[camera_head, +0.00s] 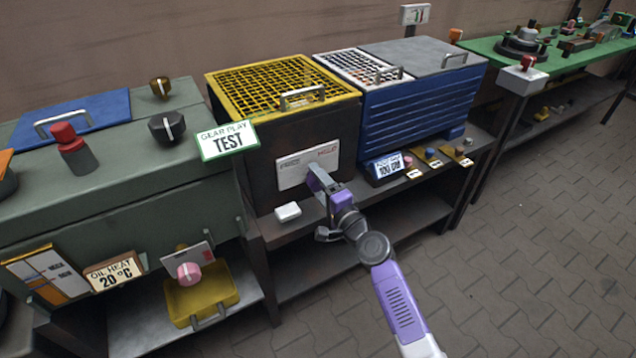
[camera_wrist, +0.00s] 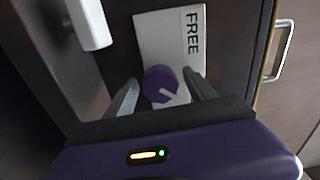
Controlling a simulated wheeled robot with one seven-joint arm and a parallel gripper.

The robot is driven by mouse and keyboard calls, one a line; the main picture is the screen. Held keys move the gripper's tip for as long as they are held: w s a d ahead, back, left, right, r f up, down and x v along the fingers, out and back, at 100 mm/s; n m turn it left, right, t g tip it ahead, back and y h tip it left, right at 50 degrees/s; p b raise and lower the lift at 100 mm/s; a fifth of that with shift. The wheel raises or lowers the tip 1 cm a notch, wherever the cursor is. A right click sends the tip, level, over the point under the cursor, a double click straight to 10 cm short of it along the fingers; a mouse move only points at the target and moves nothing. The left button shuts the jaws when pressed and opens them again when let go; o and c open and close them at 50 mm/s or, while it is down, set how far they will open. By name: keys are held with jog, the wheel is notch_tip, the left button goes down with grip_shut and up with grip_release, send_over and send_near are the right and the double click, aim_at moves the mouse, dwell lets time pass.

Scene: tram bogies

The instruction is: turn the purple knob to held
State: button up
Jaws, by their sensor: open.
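My gripper (camera_head: 318,178) is in front of the plate. In the wrist view my gripper (camera_wrist: 164,88) is open, with one finger on each side of the knob. I cannot tell whether either finger touches it.
A white block (camera_head: 288,211) sits on the ledge below the plate. A GEAR PLAY TEST sign (camera_head: 228,140) stands to the left. A blue ribbed box (camera_head: 421,112) and small knobs (camera_head: 431,153) are to the right. A metal handle (camera_wrist: 279,50) shows in the wrist view.

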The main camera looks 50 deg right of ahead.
jog(key=v, duration=0.7)
jog(key=shift+s, duration=0.4)
jog(key=shift+a, duration=0.1)
jog(key=s+a+r+n+g+y, duration=0.1)
jog(key=s+a+r+n+y, duration=0.15)
jog(key=s+a+n, duration=1.15)
jog(key=s+a+r+n+g+y, duration=0.25)
jog(key=s+a+n, duration=0.55)
jog(key=s, duration=1.1)
notch_tip(320, 180, up, 13)
jog(key=m+p, duration=0.1)
jog(key=p, duration=1.2)
jog(key=shift+w+a+f+m+t, duration=0.2)
jog(key=shift+a+m+t, duration=0.1)
jog(key=shift+a+t, duration=0.2)
